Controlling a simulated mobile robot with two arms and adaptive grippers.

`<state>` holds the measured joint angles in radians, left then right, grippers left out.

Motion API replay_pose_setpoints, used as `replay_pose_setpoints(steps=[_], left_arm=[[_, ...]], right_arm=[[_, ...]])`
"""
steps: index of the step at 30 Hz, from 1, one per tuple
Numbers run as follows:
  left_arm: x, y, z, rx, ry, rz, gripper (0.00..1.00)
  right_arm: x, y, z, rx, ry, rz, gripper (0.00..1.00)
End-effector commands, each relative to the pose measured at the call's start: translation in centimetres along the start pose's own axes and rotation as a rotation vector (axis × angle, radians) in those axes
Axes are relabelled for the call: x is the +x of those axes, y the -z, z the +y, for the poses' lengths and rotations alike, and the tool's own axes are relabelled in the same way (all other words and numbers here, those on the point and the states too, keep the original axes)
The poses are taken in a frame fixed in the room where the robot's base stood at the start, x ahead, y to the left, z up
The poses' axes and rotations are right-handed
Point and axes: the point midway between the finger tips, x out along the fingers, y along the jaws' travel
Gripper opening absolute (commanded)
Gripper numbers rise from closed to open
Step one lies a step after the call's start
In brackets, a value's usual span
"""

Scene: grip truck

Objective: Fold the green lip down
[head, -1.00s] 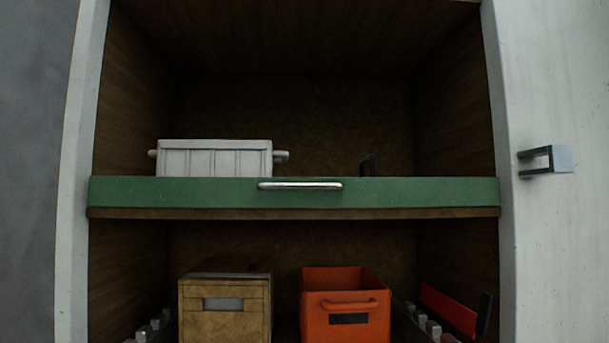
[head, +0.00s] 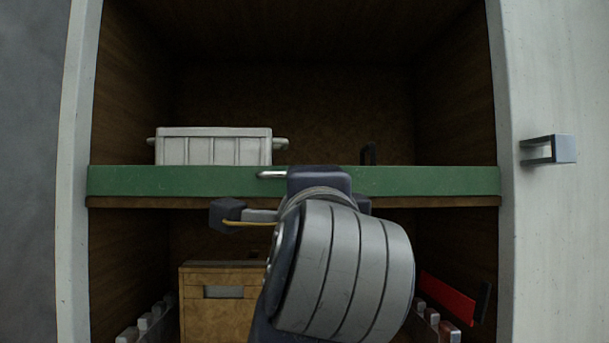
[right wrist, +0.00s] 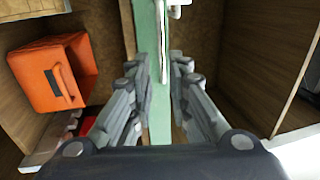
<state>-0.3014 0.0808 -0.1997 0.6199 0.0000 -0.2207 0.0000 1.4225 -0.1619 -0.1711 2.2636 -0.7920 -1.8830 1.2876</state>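The green lip (head: 430,181) runs across the front edge of the upper shelf and stands upright. Its silver handle (head: 271,175) is mostly hidden behind my right arm in the head view. In the right wrist view the lip (right wrist: 154,105) appears as a vertical band with the handle (right wrist: 163,45) on it. My right gripper (right wrist: 152,80) is open, its fingers on either side of the lip and the handle's near end. I see a gap on both sides, with no clear contact. My left gripper is not in view.
A white crate (head: 213,148) stands on the upper shelf, behind the lip. Cabinet side walls bound the space. A bracket handle (head: 560,149) sticks out at right.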

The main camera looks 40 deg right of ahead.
Motion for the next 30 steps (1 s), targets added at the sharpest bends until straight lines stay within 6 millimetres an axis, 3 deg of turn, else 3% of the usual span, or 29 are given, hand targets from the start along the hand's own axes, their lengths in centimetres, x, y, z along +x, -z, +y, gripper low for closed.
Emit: replay_pose_setpoints(steps=[5, 18, 30], left_arm=[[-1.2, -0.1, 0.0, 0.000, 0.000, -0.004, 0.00], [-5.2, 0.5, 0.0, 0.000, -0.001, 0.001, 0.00], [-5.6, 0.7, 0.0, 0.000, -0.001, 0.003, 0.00]], right_arm=[[1.5, 0.2, -0.5, 0.011, 0.000, 0.006, 0.17], [9.2, 0.2, -0.6, 0.007, 0.001, 0.005, 0.17], [10.6, 0.2, -0.2, 0.010, 0.003, 0.003, 0.17]])
